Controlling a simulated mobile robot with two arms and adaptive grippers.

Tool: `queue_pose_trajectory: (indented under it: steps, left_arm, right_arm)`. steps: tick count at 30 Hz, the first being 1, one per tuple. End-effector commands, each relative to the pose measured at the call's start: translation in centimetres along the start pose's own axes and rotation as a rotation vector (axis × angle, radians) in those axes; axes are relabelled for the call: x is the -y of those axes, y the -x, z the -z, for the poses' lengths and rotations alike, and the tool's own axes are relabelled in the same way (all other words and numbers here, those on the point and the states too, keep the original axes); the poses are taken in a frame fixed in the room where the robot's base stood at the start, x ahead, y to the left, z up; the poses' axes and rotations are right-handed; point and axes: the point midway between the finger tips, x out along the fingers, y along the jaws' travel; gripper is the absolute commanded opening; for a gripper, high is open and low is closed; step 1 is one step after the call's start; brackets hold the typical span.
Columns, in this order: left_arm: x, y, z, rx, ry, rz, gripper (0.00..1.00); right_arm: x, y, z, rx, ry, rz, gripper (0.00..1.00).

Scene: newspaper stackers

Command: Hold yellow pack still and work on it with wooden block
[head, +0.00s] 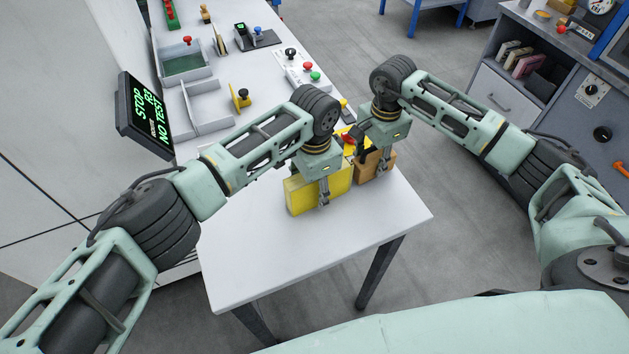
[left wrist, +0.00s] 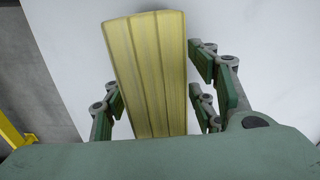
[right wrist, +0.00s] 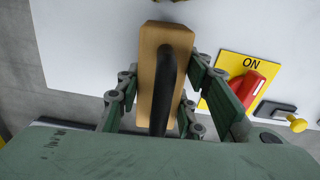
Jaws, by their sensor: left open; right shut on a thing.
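The yellow pack (head: 304,196) stands upright on the white table near its front part. It also shows in the left wrist view (left wrist: 152,70), between the fingers of my left gripper. My left gripper (head: 324,199) is open, with its fingers on either side of the pack and a gap visible on the right. The wooden block (head: 370,166) is just right of the pack in the head view. My right gripper (head: 382,168) is shut on it. In the right wrist view the block (right wrist: 151,65) has a dark handle along its top. Whether block and pack touch is unclear.
A red switch on a yellow plate (right wrist: 243,83) lies close to the block. The white table (head: 250,260) is bare in front. Grey trays (head: 203,105), a yellow stamp-like piece (head: 240,96) and colored buttons (head: 308,68) stand farther back.

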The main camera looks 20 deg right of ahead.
Motion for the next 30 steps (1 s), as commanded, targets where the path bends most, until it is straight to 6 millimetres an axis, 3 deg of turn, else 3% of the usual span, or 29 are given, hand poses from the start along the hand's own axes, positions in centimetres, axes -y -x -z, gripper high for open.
queue_pose_trajectory:
  steps: [6,24,30]
  left_arm:
    - [-0.02,-0.03,0.01,0.000,-0.001,0.000,0.53]
    - [0.01,0.01,0.00,0.000,0.000,0.000,0.01]
    - [0.02,0.01,0.00,0.000,0.000,0.001,0.00]
  right_arm:
    - [0.04,0.06,0.01,0.000,0.000,0.001,0.00]
    - [0.04,0.06,0.01,0.000,0.000,0.001,0.00]
    - [0.04,0.06,0.01,0.000,0.000,0.001,0.00]
